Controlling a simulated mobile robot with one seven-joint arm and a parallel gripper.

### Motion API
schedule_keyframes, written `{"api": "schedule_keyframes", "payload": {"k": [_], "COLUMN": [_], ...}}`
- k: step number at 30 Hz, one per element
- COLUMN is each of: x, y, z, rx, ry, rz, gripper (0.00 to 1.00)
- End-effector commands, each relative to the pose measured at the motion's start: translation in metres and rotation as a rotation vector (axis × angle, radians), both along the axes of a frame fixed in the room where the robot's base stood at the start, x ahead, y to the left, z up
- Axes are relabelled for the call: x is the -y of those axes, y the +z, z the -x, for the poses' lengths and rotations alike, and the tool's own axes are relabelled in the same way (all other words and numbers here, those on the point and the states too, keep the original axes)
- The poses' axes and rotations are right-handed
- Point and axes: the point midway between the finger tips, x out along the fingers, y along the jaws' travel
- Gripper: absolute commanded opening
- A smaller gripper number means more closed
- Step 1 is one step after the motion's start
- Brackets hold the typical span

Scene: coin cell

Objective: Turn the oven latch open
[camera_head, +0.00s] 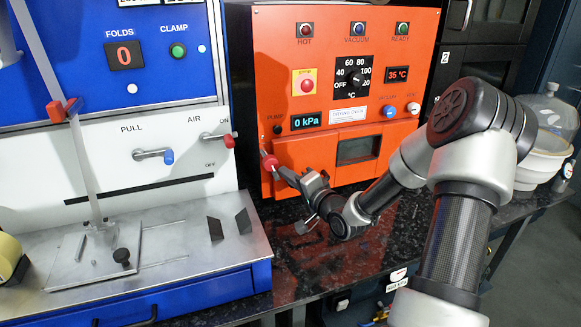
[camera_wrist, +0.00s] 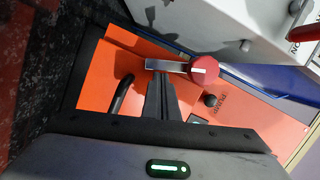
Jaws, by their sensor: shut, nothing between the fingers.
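The orange oven (camera_head: 335,60) stands on the dark countertop. Its latch, a short silver lever with a red knob (camera_head: 269,162), is at the lower left of the oven front. In the wrist view the silver lever (camera_wrist: 163,65) lies across the picture, with the red knob (camera_wrist: 205,70) at its right end. My gripper (camera_head: 283,174) is close beside the latch. Its fingers (camera_wrist: 160,82) are shut and empty, with the tips right at the lever. I cannot tell whether they touch it.
A blue and white press machine (camera_head: 110,155) with a metal bed stands close on the left. Its AIR lever (camera_head: 218,138) sticks out near the oven. A black bar (camera_wrist: 122,95) shows in the wrist view. The speckled countertop (camera_head: 300,255) is clear before the oven.

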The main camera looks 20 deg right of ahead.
Motion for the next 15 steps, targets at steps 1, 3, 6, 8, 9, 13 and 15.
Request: {"api": "schedule_keyframes", "payload": {"k": [1, 3, 6, 8, 9, 13, 15], "x": [-0.002, -0.004, -0.008, -0.01, -0.011, -0.014, -0.015], "y": [-0.002, -0.004, -0.007, -0.009, -0.009, -0.011, -0.012], "z": [0.0, 0.0, 0.0, 0.0, 0.0, 0.0, 0.0], "rx": [-0.001, -0.001, 0.0, 0.0, 0.001, 0.001, 0.001], "ry": [0.0, 0.0, -0.001, 0.0, 0.0, 0.0, 0.0], "rz": [-0.042, -0.095, -0.163, -0.199, -0.219, -0.275, -0.298], "gripper": [0.0, 0.0, 0.0, 0.0, 0.0, 0.0, 0.0]}}
